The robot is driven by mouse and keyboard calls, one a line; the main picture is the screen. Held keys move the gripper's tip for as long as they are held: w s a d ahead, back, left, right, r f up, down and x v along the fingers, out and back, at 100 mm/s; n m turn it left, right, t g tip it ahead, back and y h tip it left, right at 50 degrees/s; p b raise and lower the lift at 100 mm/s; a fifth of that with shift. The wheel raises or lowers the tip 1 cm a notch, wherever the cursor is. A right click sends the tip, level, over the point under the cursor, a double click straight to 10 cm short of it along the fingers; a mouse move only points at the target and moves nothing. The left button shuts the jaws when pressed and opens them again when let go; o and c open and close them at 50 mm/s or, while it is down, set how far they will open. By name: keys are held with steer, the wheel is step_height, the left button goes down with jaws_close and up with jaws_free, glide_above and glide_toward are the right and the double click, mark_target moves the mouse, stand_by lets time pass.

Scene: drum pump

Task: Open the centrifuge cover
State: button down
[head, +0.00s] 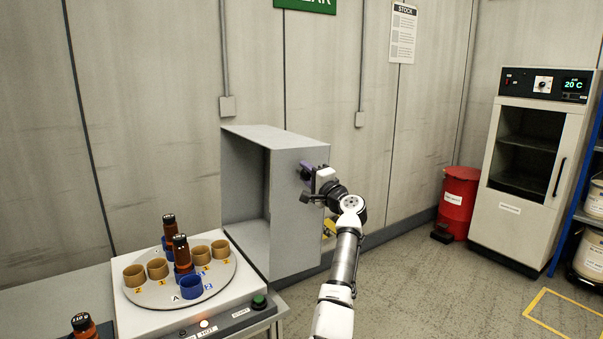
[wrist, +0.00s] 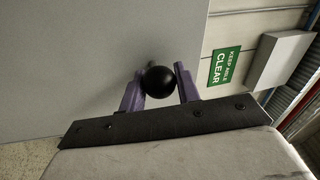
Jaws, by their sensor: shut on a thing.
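The grey box-shaped centrifuge cover (head: 298,215) stands on edge at the right rear of the white centrifuge (head: 205,300), its hollow side facing left. The round rotor plate (head: 222,283) is uncovered and carries tan and blue cups and dark-capped brown bottles. My gripper (head: 307,173) is at the upper part of the cover's outer right face. In the wrist view, the purple fingers (wrist: 159,88) are shut around a black ball knob (wrist: 159,80) in front of the cover's flat grey face (wrist: 75,60). The cover's hinge is not clearly visible.
A brown bottle (head: 84,325) stands at the front left. A panelled wall (head: 160,100) rises behind the cover. A red drum (head: 459,203) and a white cabinet (head: 515,215) stand at the right. The floor between my arm and them is mostly clear.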

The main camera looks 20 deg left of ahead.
steer(key=shift+w+d, duration=0.15)
steer(key=shift+w, duration=0.05)
steer(key=c, duration=1.1)
jaws_free()
steer(key=shift+o, duration=0.2)
steer(key=shift+b+v, duration=0.35)
steer(key=shift+v, duration=0.45)
steer(key=b+v, duration=0.4)
steer(key=v, duration=0.8)
steer(key=shift+s, duration=0.15)
steer(key=shift+f, duration=0.1)
